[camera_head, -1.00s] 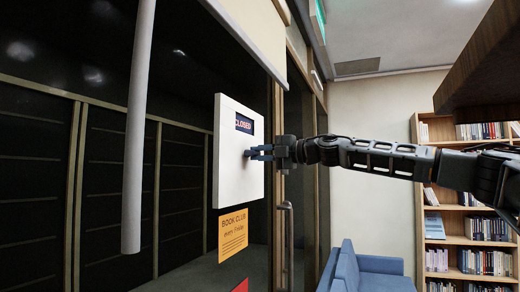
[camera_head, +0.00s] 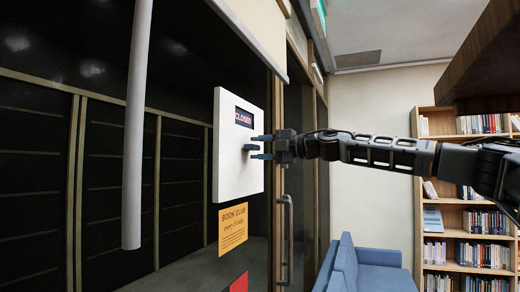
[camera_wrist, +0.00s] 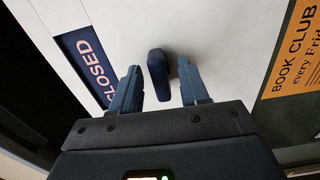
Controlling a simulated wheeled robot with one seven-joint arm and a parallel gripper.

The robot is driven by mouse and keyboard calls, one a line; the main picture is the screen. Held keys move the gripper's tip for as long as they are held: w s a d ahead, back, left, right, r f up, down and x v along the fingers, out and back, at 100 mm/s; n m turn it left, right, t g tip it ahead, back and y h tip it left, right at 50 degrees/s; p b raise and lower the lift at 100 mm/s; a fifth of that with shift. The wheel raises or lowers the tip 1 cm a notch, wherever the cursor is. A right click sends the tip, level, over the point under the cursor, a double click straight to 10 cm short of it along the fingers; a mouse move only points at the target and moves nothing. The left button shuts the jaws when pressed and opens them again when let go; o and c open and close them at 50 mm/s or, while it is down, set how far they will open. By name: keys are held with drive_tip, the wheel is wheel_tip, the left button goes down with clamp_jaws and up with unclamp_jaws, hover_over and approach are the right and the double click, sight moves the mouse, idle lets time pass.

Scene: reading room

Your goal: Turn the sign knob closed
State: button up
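The white sign panel (camera_head: 228,178) is upright on the glass. Its window (camera_head: 243,118) reads CLOSED, and the word also shows in the wrist view (camera_wrist: 88,66). The small dark blue knob (camera_head: 250,147) sticks out of the panel below the window. In the wrist view the knob (camera_wrist: 158,75) stands between and just beyond my two blue fingertips, with a gap on each side. My gripper (camera_head: 262,147) is open in front of the panel, its fingers pointing at it. In the wrist view my gripper (camera_wrist: 159,88) holds nothing.
An orange Book Club notice (camera_head: 233,229) hangs below the panel, with a red one (camera_head: 239,283) under it. A grey vertical pole (camera_head: 138,130) hangs to the left. A door handle (camera_head: 287,225), blue sofa (camera_head: 365,270) and bookshelf (camera_head: 425,200) stand to the right.

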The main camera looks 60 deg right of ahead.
drive_tip(key=s+b, duration=0.2)
drive_tip(key=s, duration=0.5)
drive_tip(key=shift+s+d, duration=0.3)
drive_tip(key=shift+s, duration=0.1)
idle(0.5)
